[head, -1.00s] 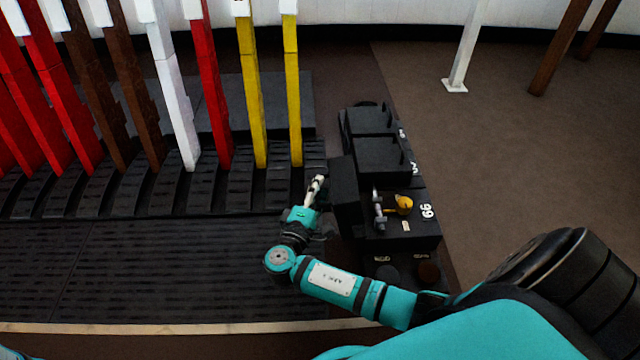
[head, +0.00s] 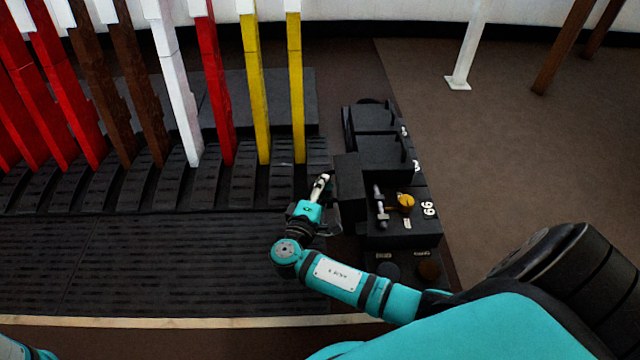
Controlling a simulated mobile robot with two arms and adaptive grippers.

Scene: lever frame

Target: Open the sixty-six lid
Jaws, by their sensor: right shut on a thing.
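The box marked 66 (head: 400,242) stands right of the lever frame, with its inside exposed. A brass knob (head: 405,201) and a metal spindle (head: 381,205) show in it. The sixty-six lid (head: 350,183) is a black panel raised on the box's left side, clear of the knob. My right gripper (head: 322,186) is at the left side of this lid, shut on it; the exact contact is hard to see. My left gripper is out of view.
Two more black boxes with shut lids (head: 382,153) stand behind. Tall red, brown, white and yellow levers (head: 297,90) rise at the left. A white post (head: 464,50) stands at the back right. Brown floor (head: 500,150) is clear on the right.

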